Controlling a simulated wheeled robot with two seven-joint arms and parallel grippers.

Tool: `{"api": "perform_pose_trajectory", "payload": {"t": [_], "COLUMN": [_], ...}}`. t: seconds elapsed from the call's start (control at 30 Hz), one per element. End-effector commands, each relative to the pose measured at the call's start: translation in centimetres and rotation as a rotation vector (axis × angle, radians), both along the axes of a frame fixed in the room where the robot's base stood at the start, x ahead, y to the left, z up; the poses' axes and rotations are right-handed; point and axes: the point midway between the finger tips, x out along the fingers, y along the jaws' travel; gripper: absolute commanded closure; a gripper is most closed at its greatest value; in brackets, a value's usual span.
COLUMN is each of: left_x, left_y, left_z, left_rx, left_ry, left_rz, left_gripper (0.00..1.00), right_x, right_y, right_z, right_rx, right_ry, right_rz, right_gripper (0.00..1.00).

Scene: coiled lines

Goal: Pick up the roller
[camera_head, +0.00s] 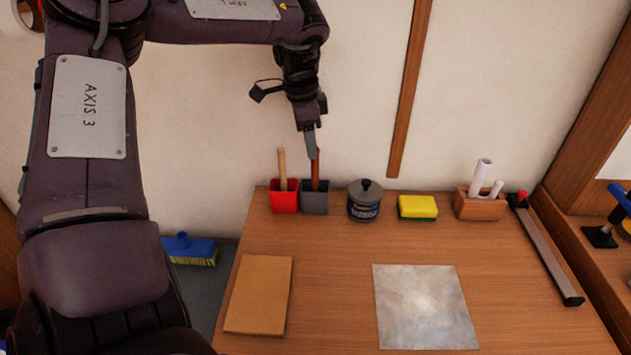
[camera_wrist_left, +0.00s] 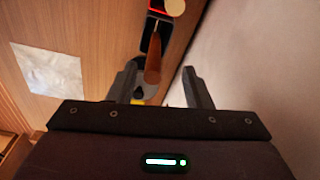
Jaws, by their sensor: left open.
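A reddish-brown handle (camera_head: 316,172) stands upright in a grey cup (camera_head: 315,201) at the table's back left. A pale wooden handle (camera_head: 282,168) stands in the red cup (camera_head: 285,200) beside it. The lower ends of both are hidden in the cups, so I cannot tell which is the roller. My left gripper (camera_head: 311,150) is open over the grey cup, at the top of the brown handle. In the left wrist view, the brown handle (camera_wrist_left: 153,66) shows between the spread fingers (camera_wrist_left: 160,69), nearer the left one. My right gripper is not in view.
On the table (camera_head: 330,285), a dark lidded jar (camera_head: 364,204), a yellow sponge (camera_head: 417,207) and a wooden holder with white rolls (camera_head: 480,205) line the back. A brown board (camera_head: 259,295) and a grey sheet (camera_head: 424,310) lie in front. The wall is close behind.

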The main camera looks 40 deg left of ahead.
Motion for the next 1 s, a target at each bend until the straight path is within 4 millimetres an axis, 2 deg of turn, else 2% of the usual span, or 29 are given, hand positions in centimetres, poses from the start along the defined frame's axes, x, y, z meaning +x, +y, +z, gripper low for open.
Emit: {"api": "perform_pose_trajectory", "payload": {"t": [0.13,0.43,0.73,1.0], "left_x": [0.1,0.7,0.8,0.8], "left_y": [-0.3,-1.2,-1.2,-1.2], "left_z": [-1.5,-5.5,-6.1,-6.1], "left_rx": [-0.002,-0.001,-0.001,-0.001], "left_ry": [0.002,0.0,-0.003,-0.003], "left_rz": [0.0,0.001,0.0,0.0], "left_gripper": [0.55,0.55,0.55,0.9], "right_x": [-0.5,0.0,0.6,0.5], "right_y": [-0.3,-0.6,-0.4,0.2], "right_z": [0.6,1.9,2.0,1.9], "right_rx": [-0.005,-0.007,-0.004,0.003], "right_ry": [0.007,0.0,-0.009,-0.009], "right_rz": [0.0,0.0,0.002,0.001], "right_gripper": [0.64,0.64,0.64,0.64]}}
